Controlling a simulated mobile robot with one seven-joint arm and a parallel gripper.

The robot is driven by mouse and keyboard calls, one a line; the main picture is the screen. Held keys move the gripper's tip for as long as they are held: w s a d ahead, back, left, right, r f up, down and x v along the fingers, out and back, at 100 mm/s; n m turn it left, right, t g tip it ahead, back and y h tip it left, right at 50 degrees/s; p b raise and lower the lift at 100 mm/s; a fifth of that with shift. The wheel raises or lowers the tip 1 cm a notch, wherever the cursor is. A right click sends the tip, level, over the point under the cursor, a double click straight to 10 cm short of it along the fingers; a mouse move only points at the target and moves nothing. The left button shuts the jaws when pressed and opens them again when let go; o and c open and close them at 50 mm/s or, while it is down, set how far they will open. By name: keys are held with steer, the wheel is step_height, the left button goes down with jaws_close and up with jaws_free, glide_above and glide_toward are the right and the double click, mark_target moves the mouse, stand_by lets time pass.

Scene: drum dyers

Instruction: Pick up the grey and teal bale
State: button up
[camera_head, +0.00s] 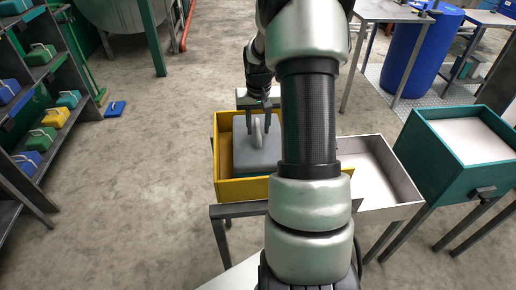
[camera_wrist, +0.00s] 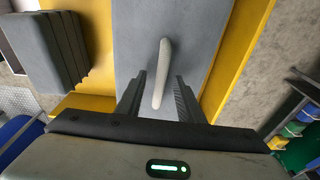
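A grey-blue bale (camera_head: 255,154) with a pale upright handle (camera_head: 257,132) sits inside a yellow-walled bin (camera_head: 238,190); any teal on it is hard to make out. My arm hides the right part of the bin. My gripper (camera_head: 258,122) is above the bale, pointing down, with a finger on either side of the handle. In the wrist view, my gripper (camera_wrist: 161,95) is open, with the pale handle (camera_wrist: 162,72) between its fingers and a gap on each side. The grey bale top (camera_wrist: 205,35) fills the middle of that view.
A white-lined bin (camera_head: 375,175) stands right of the yellow one, and a teal bin (camera_head: 450,165) farther right. A shelf (camera_head: 45,110) with several coloured bales is at left. A blue bale (camera_head: 115,108) lies on the floor. A blue drum (camera_head: 408,55) stands at the back right.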

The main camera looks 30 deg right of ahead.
steer(key=shift+w+f, duration=0.1)
steer(key=shift+f, duration=0.35)
steer(key=shift+f, duration=0.25)
jaws_close()
stand_by(1.3)
steer(key=shift+w+d+r, duration=0.1)
steer(key=shift+r, duration=0.1)
